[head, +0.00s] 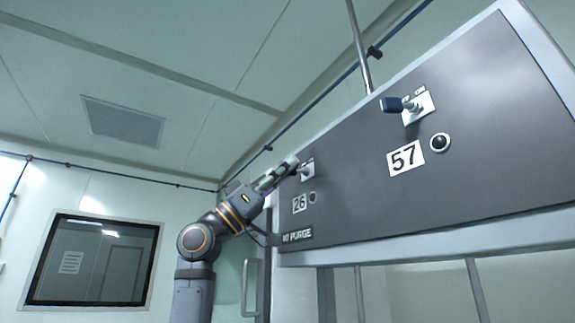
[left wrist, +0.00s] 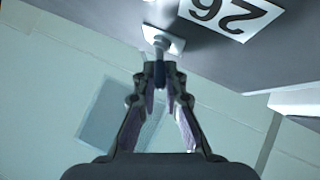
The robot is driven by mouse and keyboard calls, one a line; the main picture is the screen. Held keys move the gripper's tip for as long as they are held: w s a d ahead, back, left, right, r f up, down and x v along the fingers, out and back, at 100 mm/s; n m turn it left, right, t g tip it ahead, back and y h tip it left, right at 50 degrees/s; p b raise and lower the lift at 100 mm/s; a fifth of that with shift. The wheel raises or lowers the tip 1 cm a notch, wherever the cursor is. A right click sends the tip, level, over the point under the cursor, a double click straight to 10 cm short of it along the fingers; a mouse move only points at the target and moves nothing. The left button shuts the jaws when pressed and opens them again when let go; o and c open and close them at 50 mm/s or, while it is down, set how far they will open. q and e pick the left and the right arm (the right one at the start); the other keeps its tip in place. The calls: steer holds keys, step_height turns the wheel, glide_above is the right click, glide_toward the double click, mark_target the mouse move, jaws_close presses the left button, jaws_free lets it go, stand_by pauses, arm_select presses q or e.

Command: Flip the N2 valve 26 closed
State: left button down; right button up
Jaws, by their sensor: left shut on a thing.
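The valve 26 (head: 308,171) is a small lever switch on a light plate at the left end of the dark grey panel (head: 480,150). Its number label (head: 299,204) sits below it and also shows upside down in the left wrist view (left wrist: 230,14). My left gripper (head: 290,164) is at this valve. In the left wrist view, its fingertips (left wrist: 160,72) are closed around the lever's dark blue end, and the metal stem (left wrist: 158,43) runs to the plate. The fingers hide most of the handle. My right gripper is not in view.
A second lever with a blue handle (head: 392,104) sticks out to the left above the 57 label (head: 405,157). Dark round knobs (head: 440,142) sit near both labels. A PURGE label (head: 297,236) is at the panel's lower left. Open air lies left of the panel.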

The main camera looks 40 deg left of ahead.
arm_select(q)
steer(key=shift+w+a+m+g+h, duration=0.1)
steer(key=shift+a+m+g+h, duration=0.05)
steer(key=shift+m+g+h, duration=0.6)
steer(key=c, duration=1.4)
jaws_free()
steer(key=shift+n, duration=0.25)
steer(key=shift+a+f, duration=0.25)
steer(key=shift+f, duration=0.1)
steer(key=v, duration=1.1)
